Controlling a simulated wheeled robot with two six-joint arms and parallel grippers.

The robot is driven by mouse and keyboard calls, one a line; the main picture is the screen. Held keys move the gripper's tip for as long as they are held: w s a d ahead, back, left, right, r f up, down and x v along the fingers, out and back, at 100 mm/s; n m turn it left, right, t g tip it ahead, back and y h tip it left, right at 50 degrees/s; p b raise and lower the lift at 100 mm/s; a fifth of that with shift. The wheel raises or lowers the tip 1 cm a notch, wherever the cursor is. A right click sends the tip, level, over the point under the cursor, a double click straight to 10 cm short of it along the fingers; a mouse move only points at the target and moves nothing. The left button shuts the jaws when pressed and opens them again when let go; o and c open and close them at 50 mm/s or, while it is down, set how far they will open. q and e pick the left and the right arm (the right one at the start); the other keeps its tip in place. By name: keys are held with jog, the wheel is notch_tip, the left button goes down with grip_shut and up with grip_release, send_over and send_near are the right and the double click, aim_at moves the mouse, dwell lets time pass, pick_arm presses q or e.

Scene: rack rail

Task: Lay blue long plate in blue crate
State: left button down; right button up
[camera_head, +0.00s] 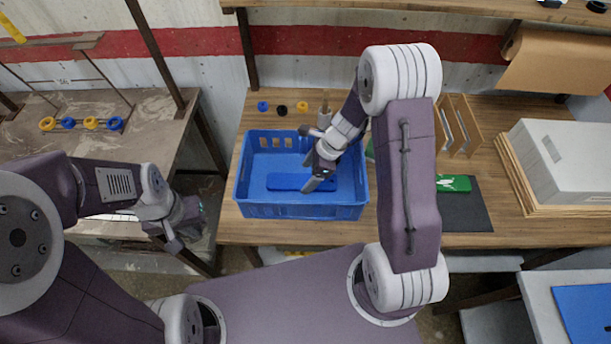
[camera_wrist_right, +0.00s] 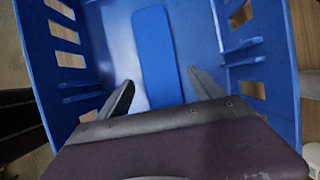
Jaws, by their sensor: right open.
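The blue crate (camera_head: 300,211) stands on the wooden workbench. The blue long plate (camera_head: 287,182) lies flat inside it on the crate floor. In the right wrist view the plate (camera_wrist_right: 157,50) lies lengthwise between the fingers, apart from both, and the crate wall (camera_wrist_right: 268,60) rises beside it. My right gripper (camera_head: 313,186) is open and empty over the crate, at the right end of the plate. It also shows in the right wrist view (camera_wrist_right: 160,95). My left gripper (camera_head: 178,243) hangs left of the bench, away from the crate; its fingers are too small to judge.
Small blue, black and yellow rings (camera_head: 282,110) lie behind the crate. A green item (camera_head: 453,183) lies on a dark mat (camera_head: 465,212) right of my right arm. A white box (camera_head: 565,160) stands at the right. Wooden dividers (camera_head: 462,125) stand behind the mat.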

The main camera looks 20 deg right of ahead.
jog(key=p+v, duration=0.2)
jog(key=v, duration=0.8)
jog(key=s+n+h, duration=0.1)
jog(key=s+n, duration=0.3)
jog(key=n, duration=0.3)
jog(key=s+r+n+h, duration=0.1)
jog(key=s+n, duration=0.3)
jog(key=n, duration=0.3)
jog(key=s+d+n+h, duration=0.1)
jog(key=s+n+h, duration=0.1)
jog(key=s+n, duration=0.2)
jog(key=shift+s+r+n, duration=0.1)
jog(key=shift+s+n, duration=0.05)
jog(key=shift+n, duration=0.6)
jog(key=shift+s+r+n, duration=0.1)
jog(key=shift+s+n, duration=0.1)
jog(key=shift+n, duration=0.55)
jog(key=shift+w, duration=0.2)
jog(key=shift+s+f, duration=0.1)
